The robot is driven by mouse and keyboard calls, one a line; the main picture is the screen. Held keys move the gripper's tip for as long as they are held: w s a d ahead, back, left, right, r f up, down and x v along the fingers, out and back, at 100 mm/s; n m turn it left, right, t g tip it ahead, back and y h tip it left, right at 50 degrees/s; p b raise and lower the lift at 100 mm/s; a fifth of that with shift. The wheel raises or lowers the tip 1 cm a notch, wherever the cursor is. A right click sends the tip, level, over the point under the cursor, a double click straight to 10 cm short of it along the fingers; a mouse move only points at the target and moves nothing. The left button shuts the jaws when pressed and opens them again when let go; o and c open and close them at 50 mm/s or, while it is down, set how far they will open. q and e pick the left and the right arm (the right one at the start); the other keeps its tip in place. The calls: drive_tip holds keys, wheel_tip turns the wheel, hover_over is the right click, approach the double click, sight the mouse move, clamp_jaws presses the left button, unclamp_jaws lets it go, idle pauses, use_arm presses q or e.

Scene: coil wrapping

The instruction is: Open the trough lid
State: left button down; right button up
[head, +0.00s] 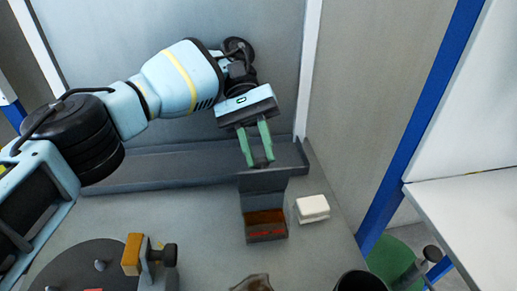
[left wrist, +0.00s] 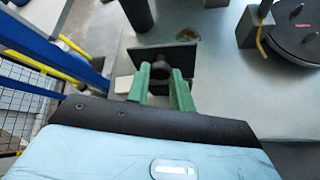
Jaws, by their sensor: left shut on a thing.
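The trough (head: 266,239) is a small dark box on the grey worktop in the head view, with a brown and red inside showing. Its dark grey lid (head: 263,200) stands raised at the back edge, away from the opening. My left gripper (head: 260,163) comes down from above with its green fingers at the lid's top edge. In the left wrist view, the fingers (left wrist: 165,88) are closed around a dark round knob (left wrist: 160,70) by the dark lid plate (left wrist: 178,54). The knob is hidden in the head view. My right gripper is not in view.
A white block (head: 312,208) lies just right of the trough. A dark round disc (head: 85,272) with an orange block (head: 132,254) is at lower left. A brown piece (head: 251,284) and a black cylinder (head: 360,282) are in front. A grey ledge (head: 160,176) runs along the back.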

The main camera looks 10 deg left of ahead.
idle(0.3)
use_arm(q)
drive_tip(key=c, duration=1.2)
unclamp_jaws()
drive_tip(key=shift+s, duration=0.1)
drive_tip(key=s+d+r, duration=0.1)
drive_tip(key=s+r, duration=0.1)
drive_tip(key=s, duration=0.6)
drive_tip(key=s+d+r, duration=0.1)
drive_tip(key=s+r, duration=0.2)
drive_tip(key=s, duration=0.4)
drive_tip(key=shift+s+b, duration=0.4)
drive_tip(key=shift+b, duration=0.05)
